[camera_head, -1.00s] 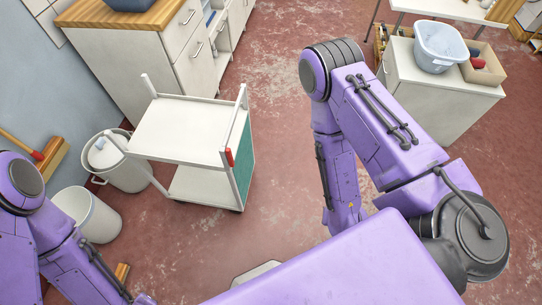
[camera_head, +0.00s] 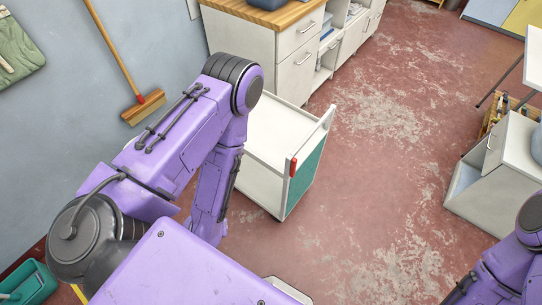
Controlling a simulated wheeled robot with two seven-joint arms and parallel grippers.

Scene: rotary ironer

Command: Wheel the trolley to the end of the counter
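The white trolley (camera_head: 278,130) stands on the red floor near the middle, with a green side panel and a red piece on its corner post. My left arm covers its left part. The counter (camera_head: 246,38), white with a wooden top, is behind the trolley; its near end faces the trolley's far left side. Whether they touch is hidden. My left arm hangs in front of the trolley, and its gripper is out of sight below. My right arm shows only at the lower right corner, its gripper out of the picture.
A broom (camera_head: 140,97) leans on the blue wall at the left. A green bin (camera_head: 30,283) is at the lower left. A white cabinet (camera_head: 499,173) stands at the right. The floor between trolley and cabinet is clear.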

